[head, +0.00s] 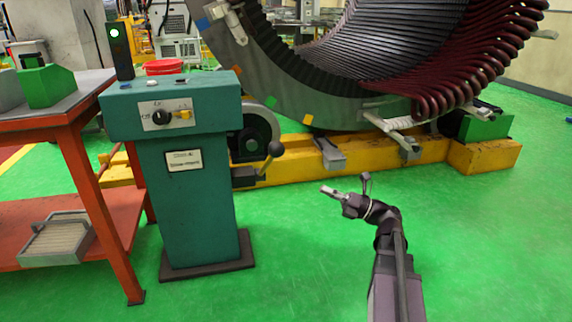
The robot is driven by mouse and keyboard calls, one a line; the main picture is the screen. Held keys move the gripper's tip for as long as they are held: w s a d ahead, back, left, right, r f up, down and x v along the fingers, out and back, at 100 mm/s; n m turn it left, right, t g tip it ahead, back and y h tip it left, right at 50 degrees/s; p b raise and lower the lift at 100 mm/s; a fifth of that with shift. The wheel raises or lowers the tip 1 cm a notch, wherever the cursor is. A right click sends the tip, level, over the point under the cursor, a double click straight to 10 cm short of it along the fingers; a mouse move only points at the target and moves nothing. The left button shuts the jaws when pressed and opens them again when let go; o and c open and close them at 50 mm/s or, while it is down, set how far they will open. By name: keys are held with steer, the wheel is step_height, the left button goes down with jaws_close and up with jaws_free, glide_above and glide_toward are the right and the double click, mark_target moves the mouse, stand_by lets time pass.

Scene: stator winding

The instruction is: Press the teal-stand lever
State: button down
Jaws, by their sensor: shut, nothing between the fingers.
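The teal stand (190,205) rises from a dark base plate left of centre in the head view. Its lever (264,164) sticks out from the right side, slanting up to a dark round knob (276,148). My gripper (326,189) is shut and empty. It is to the right of the lever and lower in the picture, with a visible gap between them. The fingertips point left, toward the stand. The front panel carries a black knob (162,117) and a yellow switch (184,114).
An orange workbench (72,135) stands left of the teal stand. A dark post with a lit green lamp (115,32) rises at the stand's top left. Behind are a yellow beam (300,174) and the large stator (325,110). The green floor (480,240) at right is clear.

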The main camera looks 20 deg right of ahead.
steer(key=shift+w+a, duration=0.1)
steer(key=shift+a, duration=0.05)
steer(key=w+d+r+p+x, duration=0.1)
steer(key=p+x, duration=0.5)
steer(key=x, duration=0.6)
steer(key=shift+w+r, duration=0.4)
steer(key=shift+w, duration=0.15)
steer(key=shift+w+r, duration=0.1)
steer(key=shift+r, duration=0.05)
stand_by(0.4)
